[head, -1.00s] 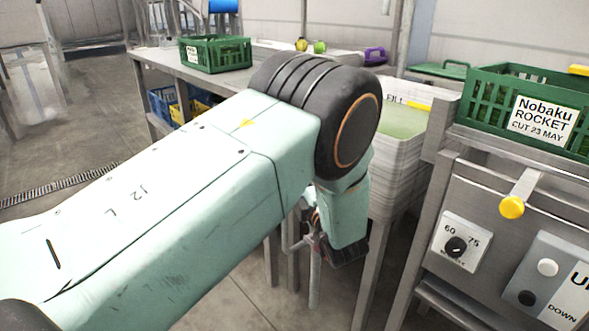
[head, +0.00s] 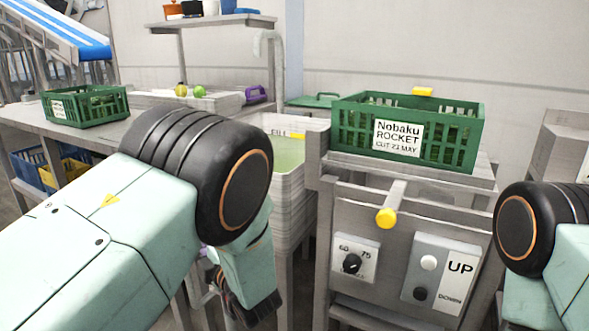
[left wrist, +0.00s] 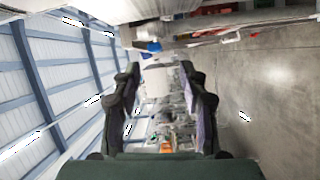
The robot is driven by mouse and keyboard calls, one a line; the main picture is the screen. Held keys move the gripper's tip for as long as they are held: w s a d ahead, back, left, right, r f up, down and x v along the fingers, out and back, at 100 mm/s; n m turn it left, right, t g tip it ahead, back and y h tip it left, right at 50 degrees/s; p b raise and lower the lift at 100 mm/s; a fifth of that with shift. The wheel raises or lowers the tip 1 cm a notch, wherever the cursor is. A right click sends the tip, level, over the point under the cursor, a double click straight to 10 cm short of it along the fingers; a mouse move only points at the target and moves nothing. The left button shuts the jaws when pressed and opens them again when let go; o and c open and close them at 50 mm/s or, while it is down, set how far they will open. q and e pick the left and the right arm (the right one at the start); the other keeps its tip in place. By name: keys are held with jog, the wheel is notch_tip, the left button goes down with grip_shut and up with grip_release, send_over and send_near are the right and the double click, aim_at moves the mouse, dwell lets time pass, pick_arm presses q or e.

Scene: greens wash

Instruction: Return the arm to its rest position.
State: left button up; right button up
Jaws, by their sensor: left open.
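My left arm reaches in from the left of the head view, mint green with a black elbow joint. Its left gripper (head: 240,305) hangs low beside the wash tank (head: 290,205), partly hidden by the arm. In the left wrist view the two dark fingers of the left gripper (left wrist: 160,78) stand apart with nothing between them. My right arm shows only in part at the right edge, and its gripper is out of view.
A green crate labelled Nobaku Rocket (head: 455,130) stands on the steel stand right of the tank. A yellow-knobbed lever (head: 386,217) and an UP/DOWN control box (head: 437,272) are on its front. A smaller green crate (head: 88,106) sits on the left bench (head: 40,124).

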pick_arm(q)
jog(key=s+d+f+m+g+h+p, duration=0.1)
jog(key=s+f+m+g+h+p, duration=0.6)
jog(key=s+f+m, duration=1.2)
jog(key=s+r+m+g+h+p, duration=0.1)
jog(key=s+m+g+h, duration=0.1)
jog(key=s, duration=1)
jog(key=s+d+r+m+g+h+p, duration=0.1)
jog(key=s+r+m+g+h, duration=0.1)
jog(key=s, duration=1)
jog(key=shift+d+m+g+h, duration=0.3)
jog(key=shift+m+g+h, duration=0.4)
jog(key=shift+m+g, duration=0.2)
jog(key=shift+w, duration=0.1)
